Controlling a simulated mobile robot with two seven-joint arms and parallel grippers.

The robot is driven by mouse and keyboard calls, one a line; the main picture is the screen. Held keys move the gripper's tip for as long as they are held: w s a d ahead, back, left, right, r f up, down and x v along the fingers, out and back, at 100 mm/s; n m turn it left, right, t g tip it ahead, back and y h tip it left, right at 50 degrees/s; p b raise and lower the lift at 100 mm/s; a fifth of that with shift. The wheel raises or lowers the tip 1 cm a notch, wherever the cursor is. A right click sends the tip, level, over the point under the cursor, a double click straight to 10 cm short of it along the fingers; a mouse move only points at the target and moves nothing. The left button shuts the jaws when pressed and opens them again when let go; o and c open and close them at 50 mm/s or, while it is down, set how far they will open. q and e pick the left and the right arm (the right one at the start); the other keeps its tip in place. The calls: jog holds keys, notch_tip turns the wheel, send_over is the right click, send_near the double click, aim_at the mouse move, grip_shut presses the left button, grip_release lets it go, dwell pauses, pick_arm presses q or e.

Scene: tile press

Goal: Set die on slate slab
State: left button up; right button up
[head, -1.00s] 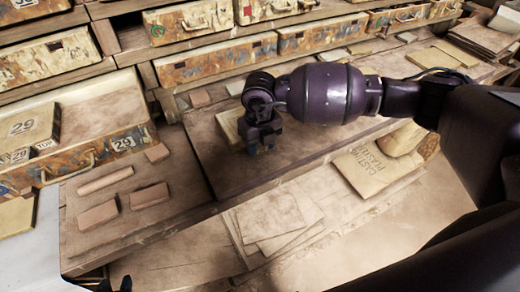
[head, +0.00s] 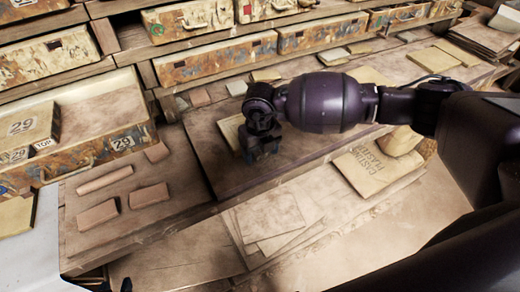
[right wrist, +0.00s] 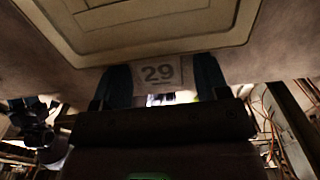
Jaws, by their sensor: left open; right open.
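A pale block (head: 231,129), which looks like the die, lies on the dark slate slab (head: 202,158), partly hidden behind my right gripper. My right gripper (head: 262,154) is open above the slab, beside the block. In the right wrist view, a "29" label (right wrist: 158,74) shows between its two spread fingers, below a pale framed panel (right wrist: 160,25). I cannot tell whether the fingers touch anything. My left gripper (head: 110,284) is open, only its tips showing at the bottom left edge.
A drawer (head: 105,110) at left holds another block (head: 28,130) marked "29". Several clay bars, including one (head: 104,179), lie on the board left of the slab. Flat sheets (head: 268,215) and a printed sack (head: 375,168) lie in front.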

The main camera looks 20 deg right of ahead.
notch_tip(320, 180, up, 12)
jog(key=shift+r, duration=0.15)
dwell(0.5)
dwell(0.3)
